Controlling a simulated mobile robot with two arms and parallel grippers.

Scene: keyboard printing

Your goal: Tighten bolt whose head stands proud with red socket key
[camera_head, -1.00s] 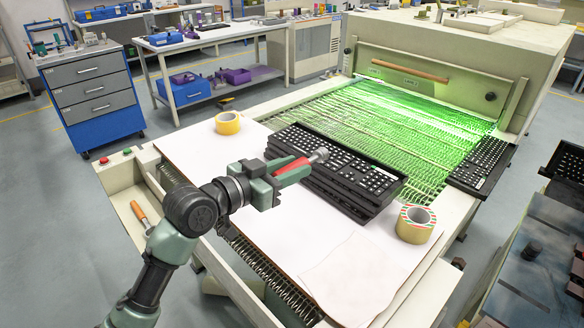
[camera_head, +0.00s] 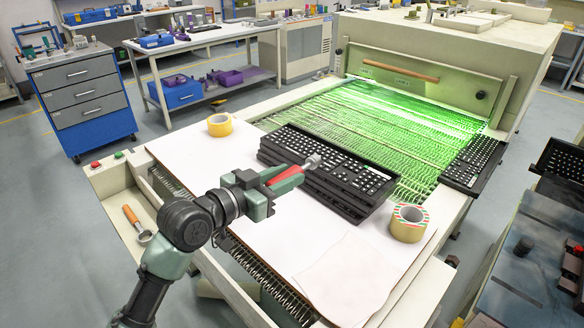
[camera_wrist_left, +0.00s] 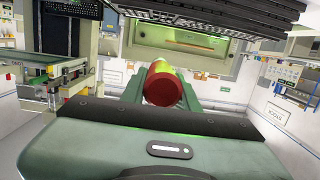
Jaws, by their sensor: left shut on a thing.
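My left gripper (camera_head: 282,184) is shut on the red socket key (camera_head: 287,179). The key's silver end (camera_head: 312,161) points up and right, in front of the stack of black keyboards in the picture. In the left wrist view the key's round red end (camera_wrist_left: 163,92) faces the camera between the two green fingers, with a yellow-green part behind it. I cannot make out a bolt with a proud head in these frames. My right gripper is not in view.
Black keyboards (camera_head: 352,204) are stacked on the white board (camera_head: 235,165), between a yellow tape roll (camera_head: 220,125) and a striped tape roll (camera_head: 409,222). A green-lit conveyor (camera_head: 385,120) leads to the oven. An orange-handled tool (camera_head: 132,217) lies on the left ledge.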

